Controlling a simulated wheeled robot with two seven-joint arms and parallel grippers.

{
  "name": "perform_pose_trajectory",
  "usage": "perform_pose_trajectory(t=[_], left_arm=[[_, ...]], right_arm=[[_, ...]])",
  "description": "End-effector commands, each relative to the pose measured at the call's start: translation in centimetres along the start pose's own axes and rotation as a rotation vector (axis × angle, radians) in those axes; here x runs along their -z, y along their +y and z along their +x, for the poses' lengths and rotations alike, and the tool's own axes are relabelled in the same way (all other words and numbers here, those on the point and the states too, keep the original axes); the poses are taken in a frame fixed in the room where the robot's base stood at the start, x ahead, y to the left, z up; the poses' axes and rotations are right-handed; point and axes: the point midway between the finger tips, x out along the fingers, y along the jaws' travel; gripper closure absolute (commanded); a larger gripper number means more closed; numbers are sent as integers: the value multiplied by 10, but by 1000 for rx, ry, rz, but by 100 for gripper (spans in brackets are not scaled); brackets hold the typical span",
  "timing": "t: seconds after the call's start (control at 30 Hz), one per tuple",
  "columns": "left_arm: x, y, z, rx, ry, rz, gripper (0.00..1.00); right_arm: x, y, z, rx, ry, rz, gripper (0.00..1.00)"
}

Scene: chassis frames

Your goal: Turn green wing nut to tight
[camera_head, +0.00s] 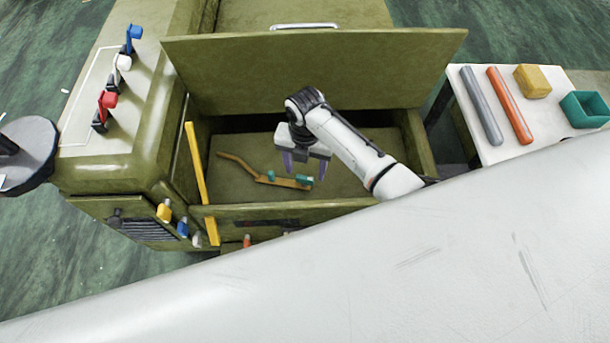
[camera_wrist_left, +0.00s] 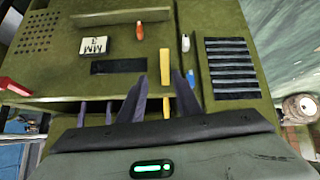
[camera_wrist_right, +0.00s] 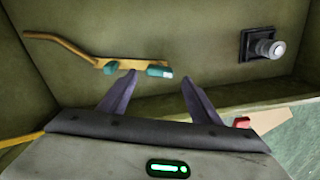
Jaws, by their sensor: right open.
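In the head view, two teal-green pieces sit on an orange-yellow bar inside the open olive box (camera_head: 345,185); they look like the green wing nut (camera_head: 303,180), though I cannot tell if both belong to it. My right gripper (camera_head: 305,168) is open over the box, fingers pointing down, with no visible contact. In the right wrist view, my right gripper (camera_wrist_right: 158,76) is empty. My left gripper (camera_wrist_left: 160,74) is open and empty, facing the olive front panel; the head view does not show it.
The raised lid (camera_head: 310,75) stands behind the opening. A yellow bar (camera_head: 200,175) crosses the left side. A side table (camera_head: 505,150) holds grey and orange rods, a yellow block and a teal tray.

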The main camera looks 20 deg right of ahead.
Motion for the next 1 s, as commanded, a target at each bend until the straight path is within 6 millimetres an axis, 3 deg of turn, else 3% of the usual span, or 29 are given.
perform_pose_trajectory(t=[0.03,0.2,0.6,0.87,1.0], left_arm=[[-3,1,4,-2,1,1,69],[-2,4,7,-7,8,3,69],[3,4,6,-8,17,4,69],[0,4,6,-7,12,3,69],[0,4,6,-7,11,3,69]], right_arm=[[1,0,12,0,1,0,42],[0,1,32,-2,0,2,42],[-1,1,39,-2,-2,1,42],[0,0,39,-2,-2,1,83],[0,0,39,-1,-2,6,83]])
